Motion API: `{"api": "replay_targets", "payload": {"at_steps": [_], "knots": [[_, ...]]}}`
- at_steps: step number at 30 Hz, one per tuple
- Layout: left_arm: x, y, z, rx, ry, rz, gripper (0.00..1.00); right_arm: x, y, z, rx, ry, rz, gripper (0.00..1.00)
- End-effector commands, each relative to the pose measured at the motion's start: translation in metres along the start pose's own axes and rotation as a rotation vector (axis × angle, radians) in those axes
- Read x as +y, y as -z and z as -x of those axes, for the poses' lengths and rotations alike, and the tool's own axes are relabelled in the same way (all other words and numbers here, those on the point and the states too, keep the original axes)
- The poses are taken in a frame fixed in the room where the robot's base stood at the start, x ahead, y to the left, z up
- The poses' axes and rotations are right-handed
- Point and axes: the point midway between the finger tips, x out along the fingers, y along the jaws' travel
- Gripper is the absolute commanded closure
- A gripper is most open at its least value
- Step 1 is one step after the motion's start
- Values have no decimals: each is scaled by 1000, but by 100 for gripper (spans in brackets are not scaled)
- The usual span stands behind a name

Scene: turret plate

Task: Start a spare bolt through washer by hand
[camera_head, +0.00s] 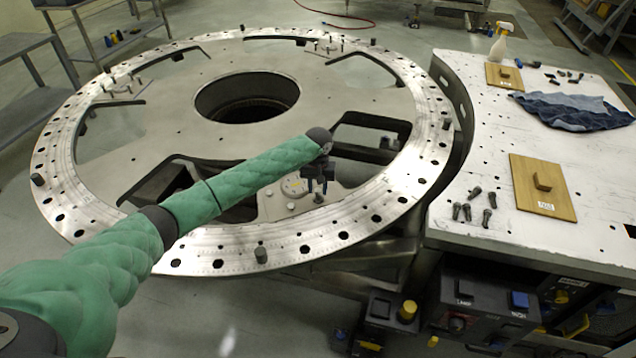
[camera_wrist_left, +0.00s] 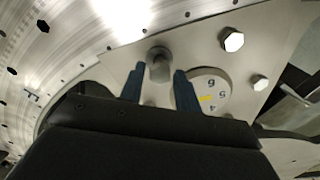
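My left gripper (camera_head: 318,184) hangs over the near inner part of the big metal turret plate (camera_head: 215,262). In the left wrist view its two dark blue fingers (camera_wrist_left: 160,88) are apart. A grey cylindrical bolt head or peg (camera_wrist_left: 158,66) shows in the gap, just past the fingertips, with space on both sides. I cannot tell how deep it sits between them. A round numbered disc (camera_wrist_left: 208,88) lies beside it, partly behind the right finger. Loose dark bolts (camera_head: 486,217) lie on the side table. I cannot make out a washer. My right gripper is not in view.
The side table (camera_head: 590,228) holds wooden boards (camera_head: 542,200), a blue cloth (camera_head: 572,110) and a spray bottle (camera_head: 502,42). Upright pegs (camera_head: 261,255) stand on the plate's rim. The plate has a large central hole (camera_head: 247,98) and several cutouts.

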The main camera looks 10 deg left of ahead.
Motion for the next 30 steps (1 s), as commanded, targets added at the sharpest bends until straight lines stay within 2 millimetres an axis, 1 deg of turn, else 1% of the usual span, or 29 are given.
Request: {"api": "replay_targets", "payload": {"at_steps": [1, 5, 6, 7, 9, 24, 30], "knots": [[1, -1, 7, -3, -1, 40, 67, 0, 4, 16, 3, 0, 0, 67], [1, -1, 7, -3, -1, 151, 67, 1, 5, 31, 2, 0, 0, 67], [1, -2, 2, -4, -2, 201, 67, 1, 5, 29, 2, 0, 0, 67], [2, -1, 3, -3, -2, 238, 67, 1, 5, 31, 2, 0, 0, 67], [2, -2, -1, -3, -2, 321, 67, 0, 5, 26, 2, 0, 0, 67], [2, -2, 0, -5, -2, 948, 67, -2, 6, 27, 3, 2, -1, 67], [2, -1, 0, -3, -1, 1169, 67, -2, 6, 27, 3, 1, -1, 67]]}}
